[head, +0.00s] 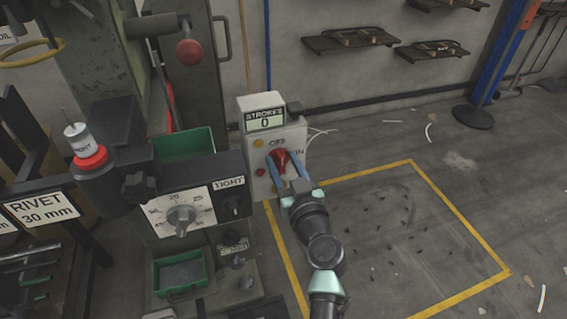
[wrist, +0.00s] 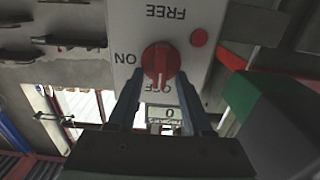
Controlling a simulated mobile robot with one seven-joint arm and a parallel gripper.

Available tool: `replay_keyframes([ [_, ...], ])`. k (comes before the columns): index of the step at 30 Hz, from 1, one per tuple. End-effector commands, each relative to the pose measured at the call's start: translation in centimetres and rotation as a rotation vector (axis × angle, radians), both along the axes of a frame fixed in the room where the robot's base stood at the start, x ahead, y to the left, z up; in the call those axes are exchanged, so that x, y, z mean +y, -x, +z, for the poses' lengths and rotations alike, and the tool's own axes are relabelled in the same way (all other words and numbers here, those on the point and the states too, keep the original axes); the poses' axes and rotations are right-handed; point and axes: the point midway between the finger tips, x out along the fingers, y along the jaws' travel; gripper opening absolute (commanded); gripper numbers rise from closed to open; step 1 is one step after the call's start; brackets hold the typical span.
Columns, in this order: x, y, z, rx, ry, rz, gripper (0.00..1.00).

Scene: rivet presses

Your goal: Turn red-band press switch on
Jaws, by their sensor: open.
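The red rotary switch (head: 280,158) sits on a pale control box (head: 262,135), with OFF above it and ON to its right. In the wrist view the picture is upside down; the red knob (wrist: 160,62) has its ridge in line with OFF. My gripper (head: 287,168) is open in front of the knob. Its two blue fingers (wrist: 159,85) reach toward the knob, one on each side; I cannot tell whether they touch it. The press's head carries a white canister with a red band (head: 90,160) at left.
A strokes display (head: 265,119) above the switch reads 0. A dial panel (head: 182,213) and green bins (head: 182,273) stand left of my arm. A yellow-outlined floor area (head: 400,235) at right is clear except for small scraps.

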Motion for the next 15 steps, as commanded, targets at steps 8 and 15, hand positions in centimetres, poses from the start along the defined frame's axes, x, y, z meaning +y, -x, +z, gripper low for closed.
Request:
replay_keyframes([
  [8, 0.07, -0.20, 0.04, -0.001, 0.000, 0.000, 0.50],
  [15, 0.06, -0.17, 0.04, 0.000, -0.001, 0.000, 0.12],
])
